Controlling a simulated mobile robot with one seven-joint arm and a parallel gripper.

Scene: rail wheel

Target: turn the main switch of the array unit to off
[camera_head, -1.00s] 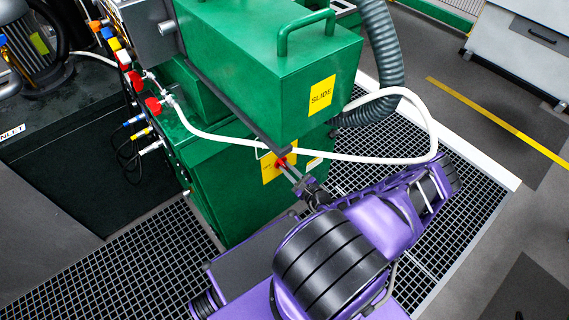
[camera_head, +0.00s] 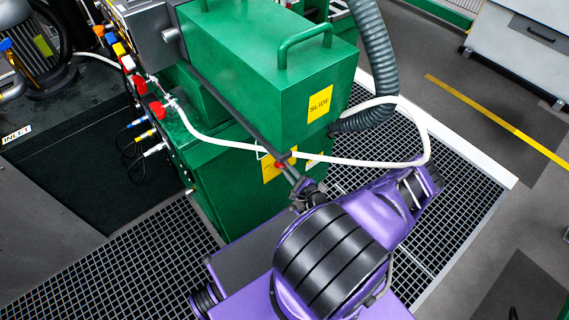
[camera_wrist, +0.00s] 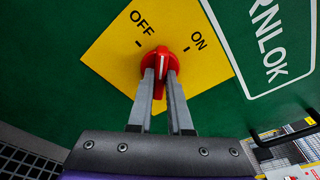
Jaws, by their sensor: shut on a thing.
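The main switch is a red knob (camera_wrist: 160,62) with a white line, on a yellow plate (camera_wrist: 112,55) on the green unit. OFF is printed up and left of the knob, ON up and right. The white line runs roughly upright in the wrist view, seemingly between the two marks. My gripper (camera_wrist: 160,75) is shut on the knob, one finger on each side, hiding its lower part. In the head view the gripper (camera_head: 288,170) reaches the knob (camera_head: 281,164) under the SLIDE box, and the plate (camera_head: 270,170) is partly hidden.
A white hose (camera_head: 350,162) loops past just above the gripper. The green SLIDE box (camera_head: 265,75) overhangs the plate. A grey corrugated hose (camera_head: 380,70) stands behind. Red-capped and coloured connectors (camera_head: 158,109) line the unit's left side. Dark floor grating (camera_head: 120,265) lies around the unit.

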